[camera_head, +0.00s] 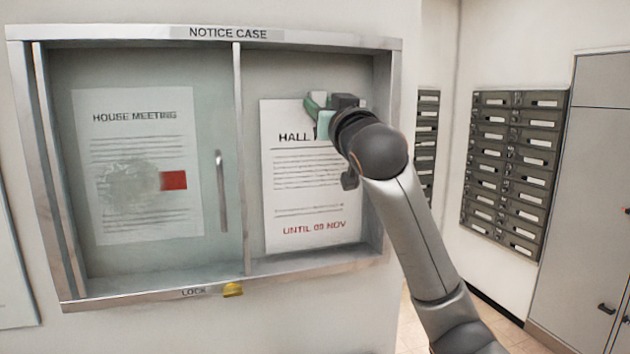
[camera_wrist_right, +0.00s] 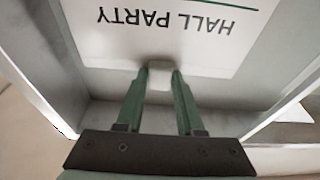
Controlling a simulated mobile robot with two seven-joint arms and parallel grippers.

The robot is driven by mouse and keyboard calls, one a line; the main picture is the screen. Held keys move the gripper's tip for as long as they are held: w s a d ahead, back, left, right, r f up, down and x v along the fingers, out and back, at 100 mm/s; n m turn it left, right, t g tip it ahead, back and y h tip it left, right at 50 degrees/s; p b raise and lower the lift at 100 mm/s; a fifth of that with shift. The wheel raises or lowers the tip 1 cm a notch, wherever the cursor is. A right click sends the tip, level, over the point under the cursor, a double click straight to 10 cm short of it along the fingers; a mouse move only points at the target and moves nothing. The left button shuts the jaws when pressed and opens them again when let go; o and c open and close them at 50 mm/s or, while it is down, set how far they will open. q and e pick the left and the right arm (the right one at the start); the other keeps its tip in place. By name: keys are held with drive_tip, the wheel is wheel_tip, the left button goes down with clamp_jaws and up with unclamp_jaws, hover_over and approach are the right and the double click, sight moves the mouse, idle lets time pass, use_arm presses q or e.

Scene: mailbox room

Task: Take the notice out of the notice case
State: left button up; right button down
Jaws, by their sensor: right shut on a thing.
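The notice case (camera_head: 228,34) hangs on the wall, a silver-framed box with a middle upright. Its right half is open at the front. There the white HALL PARTY notice (camera_head: 310,190), marked UNTIL 09 NOV, stands upright against the back; in the right wrist view the notice (camera_wrist_right: 165,40) shows upside down. My right gripper (camera_head: 316,108) reaches in at the notice's top edge and covers part of the heading. In the right wrist view its green fingers (camera_wrist_right: 160,76) are shut on a small pale tab at that edge. My left gripper is out of view.
A HOUSE MEETING notice (camera_head: 135,190) with a blurred patch and a red mark is behind the left glass panel, which has an upright handle (camera_head: 221,190). A yellow lock piece (camera_head: 232,290) is on the bottom rail. Mailboxes (camera_head: 515,165) and a grey cabinet (camera_head: 590,190) stand right.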

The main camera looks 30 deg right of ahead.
drive_tip(key=shift+s+a+r, duration=0.1)
drive_tip(key=shift+s+r, duration=0.05)
drive_tip(key=shift+s, duration=0.6)
drive_tip(key=shift+s+a+b, duration=0.15)
drive_tip(key=shift+s+b, duration=0.15)
drive_tip(key=shift+s, duration=0.1)
drive_tip(key=s+a+b, duration=0.1)
drive_tip(key=s, duration=0.6)
drive_tip(key=shift+a, duration=0.35)
